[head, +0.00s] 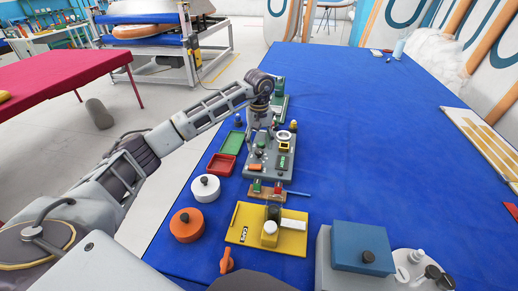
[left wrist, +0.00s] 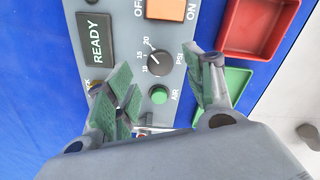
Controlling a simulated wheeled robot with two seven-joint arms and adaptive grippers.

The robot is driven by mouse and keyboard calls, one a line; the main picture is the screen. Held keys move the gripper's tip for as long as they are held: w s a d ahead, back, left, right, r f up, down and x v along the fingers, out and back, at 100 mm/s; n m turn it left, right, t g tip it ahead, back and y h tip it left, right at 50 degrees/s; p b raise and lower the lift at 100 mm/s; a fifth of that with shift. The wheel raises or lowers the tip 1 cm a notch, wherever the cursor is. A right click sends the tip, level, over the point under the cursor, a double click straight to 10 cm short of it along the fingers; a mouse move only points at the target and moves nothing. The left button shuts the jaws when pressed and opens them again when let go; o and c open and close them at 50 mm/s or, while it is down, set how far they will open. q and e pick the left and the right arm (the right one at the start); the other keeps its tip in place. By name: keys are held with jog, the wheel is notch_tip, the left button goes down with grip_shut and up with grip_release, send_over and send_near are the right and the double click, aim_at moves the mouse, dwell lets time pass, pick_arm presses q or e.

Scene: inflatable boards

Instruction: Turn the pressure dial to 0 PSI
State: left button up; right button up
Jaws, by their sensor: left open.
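The pressure dial (left wrist: 160,63) is a round black knob on a grey control panel (left wrist: 120,50), with "PSI" and the numbers 10, 15 and 20 beside it in the left wrist view. I cannot read its pointer exactly. A green AIR button (left wrist: 159,95) sits below it, an orange OFF/ON switch (left wrist: 166,8) above, and a green READY display (left wrist: 96,40) to the left. My left gripper (left wrist: 162,72) is open, its green-padded fingers on either side of the dial and apart from it. In the head view my left gripper (head: 261,122) hangs over the panel's far end. My right gripper is out of view.
Red (head: 221,164) and green (head: 232,143) trays lie left of the panel. Nearer are a white round pot (head: 206,188), an orange one (head: 187,225), a yellow board (head: 240,236) and a blue-topped box (head: 362,247).

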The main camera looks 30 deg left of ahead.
aim_at(259, 151)
pick_arm(q)
jog(key=shift+f, duration=1.8)
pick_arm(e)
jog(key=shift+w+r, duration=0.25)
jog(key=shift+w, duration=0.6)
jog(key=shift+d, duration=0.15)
